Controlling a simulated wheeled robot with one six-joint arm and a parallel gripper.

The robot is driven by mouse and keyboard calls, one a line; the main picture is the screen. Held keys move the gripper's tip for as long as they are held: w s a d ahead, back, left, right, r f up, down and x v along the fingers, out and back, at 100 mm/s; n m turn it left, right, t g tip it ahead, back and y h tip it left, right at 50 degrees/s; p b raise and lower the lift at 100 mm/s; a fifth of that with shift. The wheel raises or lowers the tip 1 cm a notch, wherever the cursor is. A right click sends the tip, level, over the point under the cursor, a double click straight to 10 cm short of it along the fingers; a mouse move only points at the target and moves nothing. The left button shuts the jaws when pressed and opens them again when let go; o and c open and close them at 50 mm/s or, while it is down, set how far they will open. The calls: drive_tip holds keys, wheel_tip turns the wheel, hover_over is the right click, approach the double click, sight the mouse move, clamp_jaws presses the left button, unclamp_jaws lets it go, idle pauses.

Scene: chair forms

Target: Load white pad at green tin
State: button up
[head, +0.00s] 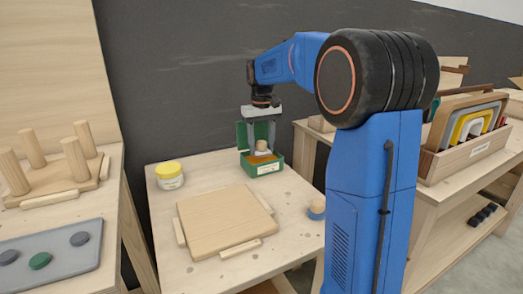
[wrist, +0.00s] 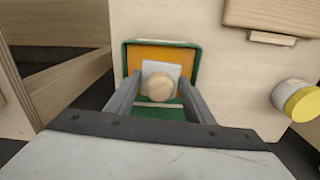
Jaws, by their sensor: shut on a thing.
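The white pad (wrist: 151,67) is a pale square block with a round wooden knob (wrist: 161,86) on top. My gripper (head: 261,143) points down over the green tin, its fingers on both sides of the knob, shut on it. The green tin (head: 265,169) stands at the back right of the near table, its lid upright and an orange surface (wrist: 185,55) inside. In the wrist view the pad lies within the tin's outline, over the orange. Whether it touches the orange cannot be told. In the head view the pad is hard to make out.
A yellow-lidded jar (head: 169,175) stands left of the tin. A wooden board (head: 226,220) lies in front. A blue-based wooden knob (head: 317,208) is at the table's right edge. A peg stand (head: 58,175) and grey tray (head: 50,262) are left; a rack (head: 467,150) is right.

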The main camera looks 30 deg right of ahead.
sight(262, 142)
drive_tip(key=shift+r, duration=2.35)
